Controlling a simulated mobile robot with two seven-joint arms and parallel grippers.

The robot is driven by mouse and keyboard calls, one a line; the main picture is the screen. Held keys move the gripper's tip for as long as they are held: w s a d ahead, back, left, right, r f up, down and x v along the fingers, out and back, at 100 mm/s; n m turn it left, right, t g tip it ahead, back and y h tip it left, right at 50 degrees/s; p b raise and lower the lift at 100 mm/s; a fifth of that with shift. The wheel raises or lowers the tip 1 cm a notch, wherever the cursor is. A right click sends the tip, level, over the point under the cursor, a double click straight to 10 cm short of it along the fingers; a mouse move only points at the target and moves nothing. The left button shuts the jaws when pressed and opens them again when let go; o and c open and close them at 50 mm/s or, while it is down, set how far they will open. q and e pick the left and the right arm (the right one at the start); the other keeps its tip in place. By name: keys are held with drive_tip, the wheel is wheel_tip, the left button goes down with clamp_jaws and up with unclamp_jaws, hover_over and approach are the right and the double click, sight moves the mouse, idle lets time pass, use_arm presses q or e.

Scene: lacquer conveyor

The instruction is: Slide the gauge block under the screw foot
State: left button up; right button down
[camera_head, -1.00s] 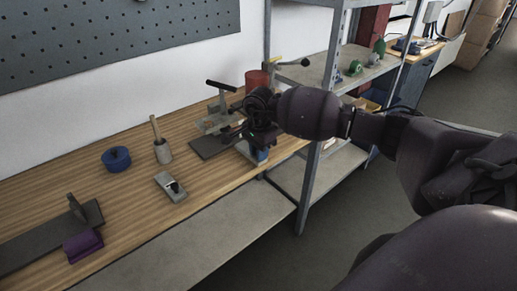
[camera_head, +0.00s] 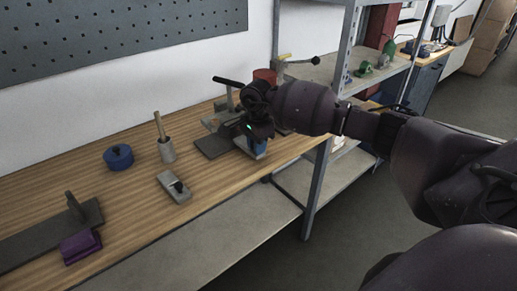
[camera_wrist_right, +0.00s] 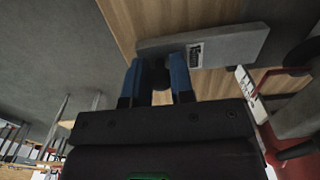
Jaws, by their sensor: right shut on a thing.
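My right gripper (camera_head: 255,148) is low over the bench's right end, beside a dark plate (camera_head: 213,144). In the right wrist view its blue fingers (camera_wrist_right: 156,78) are shut on the black knob (camera_wrist_right: 154,72) of a grey gauge block (camera_wrist_right: 232,46) with a small printed label. The block lies across the far side of the fingers, over the wood. A screw stand with a black T-handle (camera_head: 229,82) is just behind and left of the gripper in the head view. Its screw foot is hard to make out there. My left gripper is not in view.
A second grey block with a black knob (camera_head: 174,187), a mallet (camera_head: 165,150), a blue round container (camera_head: 118,157) and a purple block (camera_head: 80,247) are on the bench. A metal shelf post (camera_head: 317,190) stands close right of the gripper. The bench's front middle is bare.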

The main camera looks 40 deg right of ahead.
drive_tip(key=shift+w+a+b, duration=0.1)
drive_tip(key=shift+w+b, duration=0.55)
drive_tip(key=shift+w, duration=0.4)
drive_tip(key=shift+w+r, duration=0.1)
idle(0.4)
drive_tip(key=c, duration=0.9)
unclamp_jaws()
wheel_tip(320, 180, up, 11)
drive_tip(key=shift+f, duration=0.2)
